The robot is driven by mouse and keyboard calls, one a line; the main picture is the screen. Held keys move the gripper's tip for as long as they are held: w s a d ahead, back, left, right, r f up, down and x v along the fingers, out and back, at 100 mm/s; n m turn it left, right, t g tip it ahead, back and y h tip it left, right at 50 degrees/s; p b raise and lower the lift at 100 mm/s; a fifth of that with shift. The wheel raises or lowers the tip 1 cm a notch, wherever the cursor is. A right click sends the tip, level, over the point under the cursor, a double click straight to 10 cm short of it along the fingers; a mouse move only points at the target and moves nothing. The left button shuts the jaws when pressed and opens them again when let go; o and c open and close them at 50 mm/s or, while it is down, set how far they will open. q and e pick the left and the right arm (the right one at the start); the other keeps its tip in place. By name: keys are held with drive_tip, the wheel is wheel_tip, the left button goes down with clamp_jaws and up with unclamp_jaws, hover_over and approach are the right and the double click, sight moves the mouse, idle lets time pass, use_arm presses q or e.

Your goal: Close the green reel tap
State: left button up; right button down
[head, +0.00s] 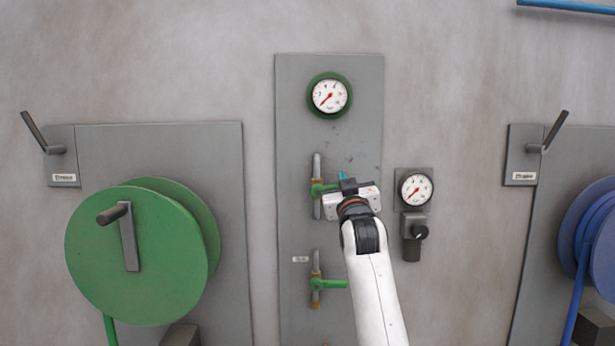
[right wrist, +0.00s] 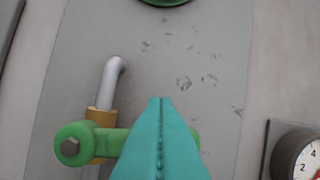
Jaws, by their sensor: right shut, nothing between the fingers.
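Two taps with green levers sit on a grey wall panel (head: 357,262). The upper tap's lever (head: 318,189) also shows in the right wrist view (right wrist: 85,143). It lies across its brass body and vertical pipe, pointing right, with its far part hidden behind my fingers. The lower tap's lever (head: 332,284) also points right, across its pipe. I cannot tell which tap serves the green reel (head: 140,255). My right gripper (head: 343,176) is at the upper lever's right end, its teal fingers (right wrist: 160,140) shut and empty; contact is unclear. My left gripper is out of view.
A green-rimmed gauge (head: 329,95) is above the taps. A second gauge (head: 416,189) with a dark knob (head: 420,232) below it is close to the right of my gripper. A blue reel (head: 600,240) is at the far right.

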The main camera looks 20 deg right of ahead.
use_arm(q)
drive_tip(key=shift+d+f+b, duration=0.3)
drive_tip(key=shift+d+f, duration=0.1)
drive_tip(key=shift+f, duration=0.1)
use_arm(e)
drive_tip(key=shift+d+f+m+h, duration=0.15)
drive_tip(key=shift+f+m+h, duration=0.15)
drive_tip(key=shift+f+m, duration=0.3)
drive_tip(key=shift+s+d, duration=0.1)
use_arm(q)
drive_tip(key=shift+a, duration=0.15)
